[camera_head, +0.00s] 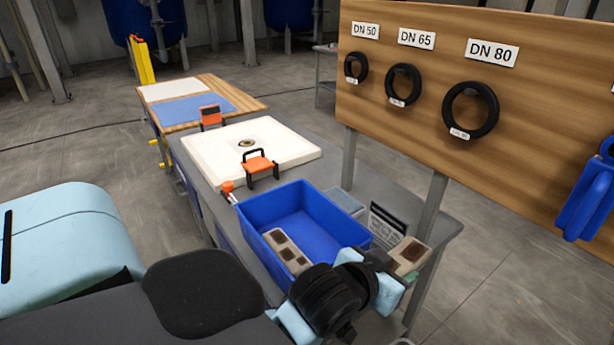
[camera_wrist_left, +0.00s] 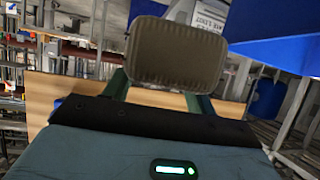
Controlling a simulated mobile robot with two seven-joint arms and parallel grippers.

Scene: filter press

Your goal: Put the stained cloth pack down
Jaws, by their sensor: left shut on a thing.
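A beige cloth pack with dark brown stains (camera_head: 408,256) is held at the right of the blue bin, outside its rim, in the head view. My left gripper (camera_head: 405,272) is shut on it. In the left wrist view the pack (camera_wrist_left: 175,52) sits between the two green fingers and shows a ribbed brownish face. A second stained pack (camera_head: 288,251) lies inside the blue bin (camera_head: 252,240), near its front left wall. My forearm and wrist hide the bin's near right corner. My right gripper is not in view.
The bin stands on a grey bench (camera_head: 440,229). Behind it are a white plate (camera_head: 215,148) and an orange-and-black handle piece (camera_head: 259,165). A wooden ring board (camera_head: 430,125) rises at right.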

